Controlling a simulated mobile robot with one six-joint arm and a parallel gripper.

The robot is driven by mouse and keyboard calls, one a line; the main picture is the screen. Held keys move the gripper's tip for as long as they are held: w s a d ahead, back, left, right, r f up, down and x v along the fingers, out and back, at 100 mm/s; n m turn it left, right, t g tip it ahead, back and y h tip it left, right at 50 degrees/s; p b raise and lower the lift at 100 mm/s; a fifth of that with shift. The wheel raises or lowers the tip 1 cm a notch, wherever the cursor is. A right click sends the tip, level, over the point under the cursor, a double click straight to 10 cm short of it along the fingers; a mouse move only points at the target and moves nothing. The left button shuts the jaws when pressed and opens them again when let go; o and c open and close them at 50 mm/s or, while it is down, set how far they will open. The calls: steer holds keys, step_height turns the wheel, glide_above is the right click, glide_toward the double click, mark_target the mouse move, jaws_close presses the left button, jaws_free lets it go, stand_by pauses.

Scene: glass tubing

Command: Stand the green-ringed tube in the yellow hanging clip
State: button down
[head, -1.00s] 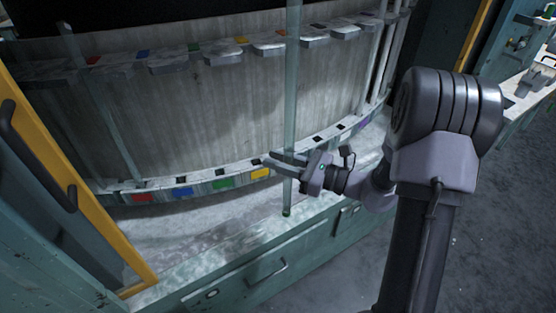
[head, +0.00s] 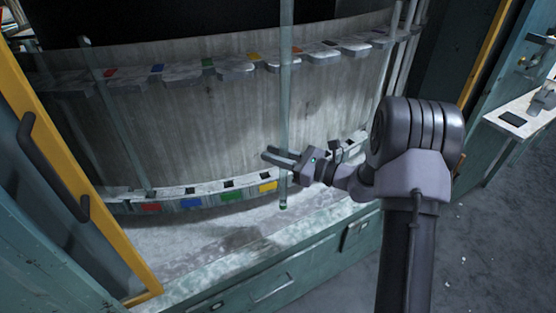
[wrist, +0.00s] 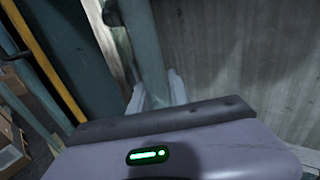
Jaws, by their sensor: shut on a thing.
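My gripper (head: 282,157) is shut on the green-ringed tube (head: 286,110), a long clear tube held nearly upright. The upper yellow marker (head: 254,56) is on the upper clip row, left of the tube. The tube crosses in front of that row; I cannot tell whether it touches a clip. The tube's top is out of frame. In the wrist view, the tube (wrist: 148,50) stands between the fingers.
Another clear tube (head: 120,130) stands in the rack at left, and several tubes (head: 393,50) stand at right. A yellow-edged door with a dark handle (head: 50,165) is open at left. The ledge (head: 190,240) below the lower rail is clear. A bench (head: 520,118) is at far right.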

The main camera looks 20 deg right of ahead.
steer(key=w+a, duration=0.2)
steer(key=w, duration=1.4)
step_height(320, 180, down, 7)
steer(key=w+b, duration=0.1)
steer(key=b, duration=0.5)
steer(key=shift+w+r, duration=0.1)
stand_by(0.4)
steer(key=c, duration=1.1)
jaws_free()
steer(key=shift+c, duration=0.2)
